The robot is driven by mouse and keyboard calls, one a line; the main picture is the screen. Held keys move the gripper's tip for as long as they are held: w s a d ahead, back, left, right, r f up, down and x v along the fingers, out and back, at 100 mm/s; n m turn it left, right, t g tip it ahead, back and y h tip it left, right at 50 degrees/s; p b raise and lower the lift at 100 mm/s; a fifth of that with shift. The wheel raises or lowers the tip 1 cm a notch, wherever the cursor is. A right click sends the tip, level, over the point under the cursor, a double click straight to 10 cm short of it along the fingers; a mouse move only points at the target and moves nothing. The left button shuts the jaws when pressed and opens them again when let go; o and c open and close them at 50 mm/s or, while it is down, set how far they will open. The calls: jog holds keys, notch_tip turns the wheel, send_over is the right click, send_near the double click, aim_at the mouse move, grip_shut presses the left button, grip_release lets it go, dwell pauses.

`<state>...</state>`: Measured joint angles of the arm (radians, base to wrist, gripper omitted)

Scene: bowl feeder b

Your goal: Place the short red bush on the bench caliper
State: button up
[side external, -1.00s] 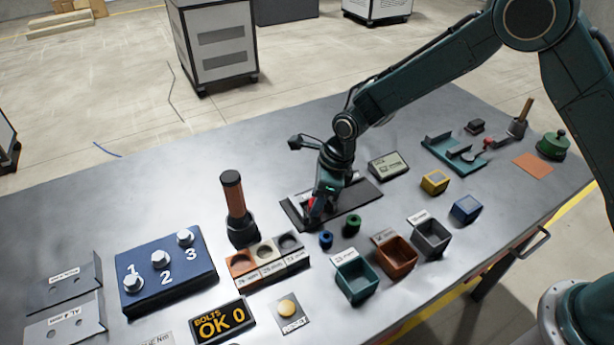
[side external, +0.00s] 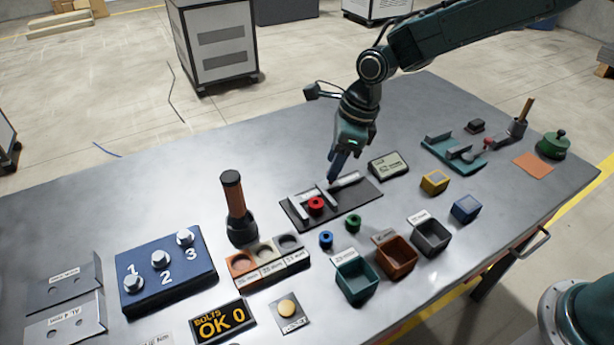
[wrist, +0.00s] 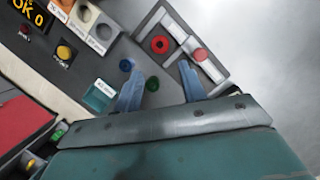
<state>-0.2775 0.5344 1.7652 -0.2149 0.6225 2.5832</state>
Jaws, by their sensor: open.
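The short red bush (side external: 316,206) sits on the bench caliper (side external: 357,203), a dark plate with pale jaws and bars, near its left part. In the wrist view the bush (wrist: 160,44) is a red ring with a dark hole, lying between pale parts of the caliper (wrist: 143,29). I cannot tell whether it touches both jaws. My gripper (side external: 332,183) is above the caliper's back side, apart from the bush.
A blue bush (side external: 326,239) and a green bush (side external: 353,222) stand in front of the caliper. Teal, orange and grey bins (side external: 397,262) are at the front right. A small display box (side external: 388,165) is right of the caliper. A dark post with a brown grip (side external: 234,198) stands left.

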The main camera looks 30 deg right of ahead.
jog(key=shift+r, duration=0.2)
dwell(0.5)
jog(key=s+d+r+n+t, duration=0.2)
jog(key=s+d+r+n, duration=0.95)
jog(key=r, duration=0.25)
jog(key=s+d+r+n+t+h, duration=0.1)
jog(key=s+d+n, duration=0.2)
jog(key=s+n, duration=0.3)
jog(key=s+d+n+t+h, duration=0.1)
jog(key=s+d+n, duration=0.3)
jog(key=s+n, duration=0.3)
jog(key=s, duration=0.5)
jog(key=shift+r, duration=0.4)
